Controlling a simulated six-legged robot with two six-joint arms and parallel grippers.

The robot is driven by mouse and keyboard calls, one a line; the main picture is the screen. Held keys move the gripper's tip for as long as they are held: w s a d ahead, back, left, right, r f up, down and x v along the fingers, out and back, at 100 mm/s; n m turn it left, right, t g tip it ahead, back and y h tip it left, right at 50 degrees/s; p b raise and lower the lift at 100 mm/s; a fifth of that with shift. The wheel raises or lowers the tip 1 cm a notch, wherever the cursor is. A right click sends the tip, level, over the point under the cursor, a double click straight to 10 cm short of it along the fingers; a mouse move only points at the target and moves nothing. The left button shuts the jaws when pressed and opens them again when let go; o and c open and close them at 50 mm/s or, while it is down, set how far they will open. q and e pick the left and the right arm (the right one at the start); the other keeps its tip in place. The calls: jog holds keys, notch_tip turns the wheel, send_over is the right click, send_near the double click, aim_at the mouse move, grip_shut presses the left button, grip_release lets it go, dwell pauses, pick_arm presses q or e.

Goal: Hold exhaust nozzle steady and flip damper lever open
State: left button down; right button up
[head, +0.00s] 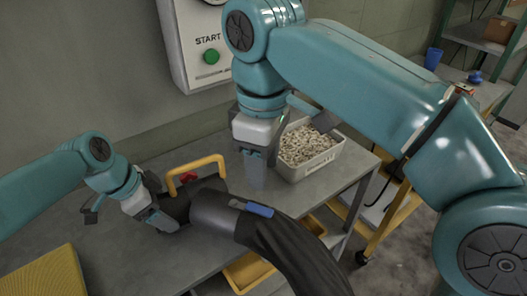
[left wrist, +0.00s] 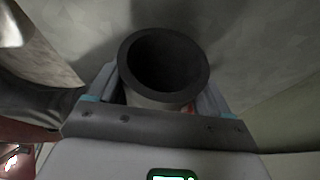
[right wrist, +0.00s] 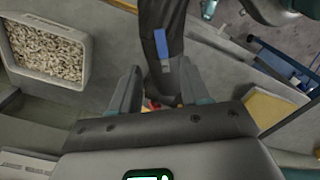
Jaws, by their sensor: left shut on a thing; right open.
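The dark exhaust nozzle (head: 176,207) sits at the end of a thick black hose (head: 290,255) over the grey bench. My left gripper (head: 160,218) is shut on it; in the left wrist view the nozzle's round open mouth (left wrist: 166,66) lies between the fingers. A small red part (head: 187,177), possibly the damper lever, shows by a yellow handle (head: 210,161). A blue piece (head: 259,209) lies along the hose. My right gripper (head: 256,172) is open and empty, pointing down behind the hose. In the right wrist view the red part (right wrist: 152,103) is mostly hidden.
A white bin (head: 310,165) of pale pellets stands on the bench right of my right gripper. A wall box with a green START button (head: 211,57) is behind. A yellow textured pad (head: 45,275) is at the front left. Yellow trays (head: 250,270) sit below the bench.

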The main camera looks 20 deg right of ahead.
jog(key=shift+r, duration=1.2)
